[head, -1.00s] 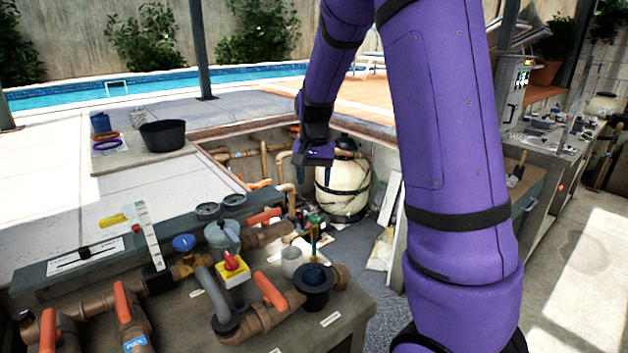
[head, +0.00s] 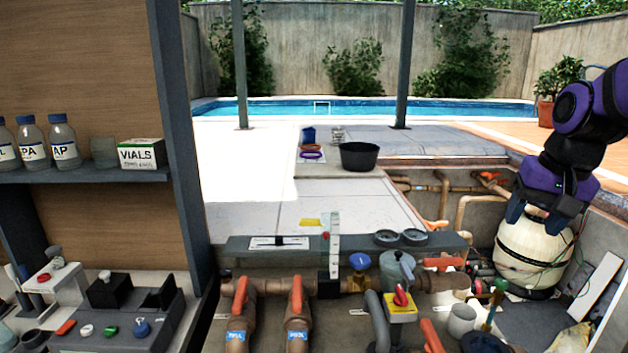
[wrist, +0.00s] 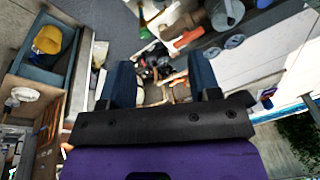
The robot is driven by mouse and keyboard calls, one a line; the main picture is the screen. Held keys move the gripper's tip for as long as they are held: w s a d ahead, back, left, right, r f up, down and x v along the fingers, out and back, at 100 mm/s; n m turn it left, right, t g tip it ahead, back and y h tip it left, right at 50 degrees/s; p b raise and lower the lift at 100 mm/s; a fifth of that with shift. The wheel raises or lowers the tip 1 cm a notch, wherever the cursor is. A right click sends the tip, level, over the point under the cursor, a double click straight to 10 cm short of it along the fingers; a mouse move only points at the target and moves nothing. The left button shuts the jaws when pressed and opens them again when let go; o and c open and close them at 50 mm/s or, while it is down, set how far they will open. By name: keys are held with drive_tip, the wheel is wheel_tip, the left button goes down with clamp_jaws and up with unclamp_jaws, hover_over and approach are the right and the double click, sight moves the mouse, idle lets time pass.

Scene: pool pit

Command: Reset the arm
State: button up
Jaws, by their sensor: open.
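My gripper (head: 541,212) shows at the right of the head view, in front of the cream tank (head: 530,252) in the pit. Its blue fingers point down and stand apart with nothing between them. In the wrist view the two blue fingers of my gripper (wrist: 153,84) are also spread and empty, with the pit and its pipes beyond. My purple arm comes in from the right edge of the head view, bent at a joint above the gripper.
A bench of brown pipes with orange-handled valves (head: 297,295) fills the lower middle. A shelf with bottles (head: 64,145) and a vials box (head: 141,154) is at the left. A black bucket (head: 360,156) stands on the deck. The air above the deck is clear.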

drive_tip(key=s+a+r+n+t, duration=0.1)
drive_tip(key=s+a+n, duration=0.1)
drive_tip(key=s, duration=0.5)
drive_tip(key=s+a+r+n+t, duration=0.1)
drive_tip(key=s+a+r+n, duration=0.1)
drive_tip(key=s, duration=0.6)
drive_tip(key=shift+a+r+n+t+h, duration=0.2)
drive_tip(key=shift+a+n+t+h, duration=0.1)
drive_tip(key=shift+a, duration=0.45)
idle(0.4)
